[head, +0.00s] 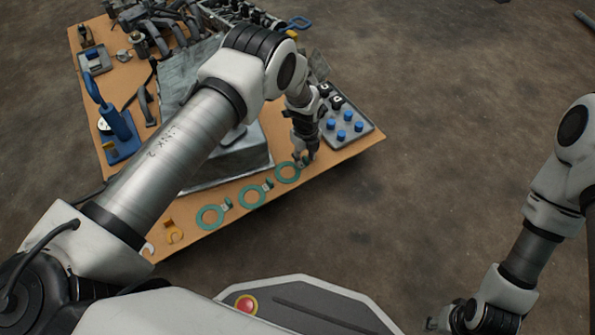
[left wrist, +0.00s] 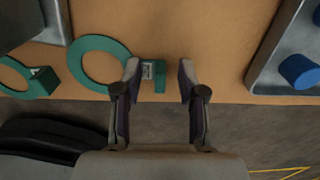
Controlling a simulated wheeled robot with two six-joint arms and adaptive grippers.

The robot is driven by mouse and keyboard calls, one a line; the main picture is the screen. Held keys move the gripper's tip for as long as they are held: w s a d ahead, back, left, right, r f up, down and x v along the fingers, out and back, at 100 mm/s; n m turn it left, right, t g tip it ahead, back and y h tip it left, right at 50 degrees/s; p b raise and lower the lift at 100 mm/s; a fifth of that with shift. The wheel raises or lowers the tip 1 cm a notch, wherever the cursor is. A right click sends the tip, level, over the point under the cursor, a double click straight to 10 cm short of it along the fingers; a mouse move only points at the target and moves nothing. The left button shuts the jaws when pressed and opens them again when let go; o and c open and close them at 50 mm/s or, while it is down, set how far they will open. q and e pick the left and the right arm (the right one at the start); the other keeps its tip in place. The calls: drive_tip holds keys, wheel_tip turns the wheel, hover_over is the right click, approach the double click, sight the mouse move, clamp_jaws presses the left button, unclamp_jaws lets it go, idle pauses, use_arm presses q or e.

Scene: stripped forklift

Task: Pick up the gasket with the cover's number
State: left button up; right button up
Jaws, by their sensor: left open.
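Three green ring gaskets with tabs lie in a row along the table's near edge: a left one (head: 201,222), a middle one (head: 242,202) and a right one (head: 280,178). My left gripper (head: 304,160) is low over the right gasket's tab. In the left wrist view this gasket (left wrist: 76,66) lies flat, and its tab with a small marked plate sits between the open fingertips (left wrist: 158,76). I cannot read the marking. Another gasket (left wrist: 42,84) shows at the left. My right gripper (head: 440,323) is at the bottom right, empty-looking, its jaws unclear. No cover number is legible.
A grey tray with blue knobs (head: 357,138) stands right of my left gripper. A grey metal block (head: 245,163) lies behind the gaskets. A blue tool stand (head: 122,146) and machine parts fill the far left. A yellow piece (head: 173,232) lies near the front edge.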

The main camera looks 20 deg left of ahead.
use_arm(q)
drive_tip(key=shift+r, duration=0.15)
clamp_jaws()
